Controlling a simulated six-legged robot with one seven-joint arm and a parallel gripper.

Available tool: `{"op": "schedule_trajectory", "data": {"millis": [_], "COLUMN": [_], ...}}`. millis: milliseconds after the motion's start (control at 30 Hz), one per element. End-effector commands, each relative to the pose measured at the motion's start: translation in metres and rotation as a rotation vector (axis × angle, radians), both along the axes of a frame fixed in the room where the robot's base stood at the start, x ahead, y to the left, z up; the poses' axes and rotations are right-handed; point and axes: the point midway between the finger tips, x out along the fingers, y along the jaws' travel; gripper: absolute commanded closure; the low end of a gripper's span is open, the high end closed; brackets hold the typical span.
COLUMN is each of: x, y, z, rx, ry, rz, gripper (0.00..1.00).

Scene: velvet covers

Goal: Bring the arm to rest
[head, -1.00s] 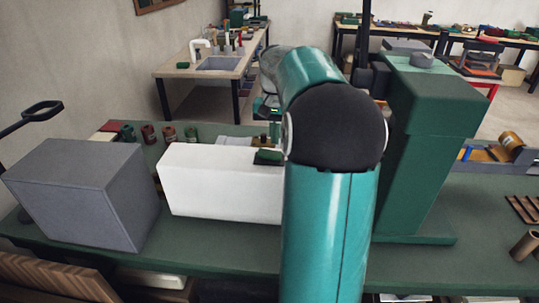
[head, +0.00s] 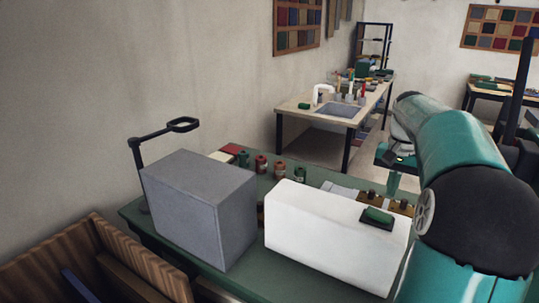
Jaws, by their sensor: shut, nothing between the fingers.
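My teal arm (head: 462,150) rises at the right edge and reaches out over the green bench, bent at a dark joint. My gripper (head: 393,184) shows small beyond the white box, pointing down above the back of the bench. Its fingers look together, with nothing seen between them. The arm hides part of the bench at the right.
A grey box (head: 195,210) and a white box (head: 330,238) with a green-topped block (head: 377,216) stand on the green bench (head: 250,283). Several spools stand behind them. A black stand (head: 160,138) is at the left. Wooden boards lean at lower left. A sink table (head: 300,116) stands beyond.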

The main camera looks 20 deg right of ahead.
Motion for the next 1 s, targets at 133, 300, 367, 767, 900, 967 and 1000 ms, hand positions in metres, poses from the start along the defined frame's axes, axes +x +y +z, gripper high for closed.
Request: {"op": "schedule_trajectory", "data": {"millis": [133, 300, 367, 767, 900, 967, 1000], "x": [0.002, 0.007, 0.006, -0.051, -0.083, -0.097, -0.106], "y": [0.008, 0.063, 0.092, 0.261, 0.305, 0.320, 0.329], "z": [0.002, 0.014, 0.019, 0.018, 0.003, -0.005, -0.011], "rx": [-0.007, -0.056, -0.081, -0.203, -0.221, -0.226, -0.225], "ry": [-0.003, -0.029, -0.047, -0.223, -0.303, -0.339, -0.362], "rz": [0.015, 0.118, 0.174, 0.544, 0.667, 0.720, 0.751], "gripper": [1.00, 1.00, 1.00, 1.00, 1.00, 1.00, 1.00]}}
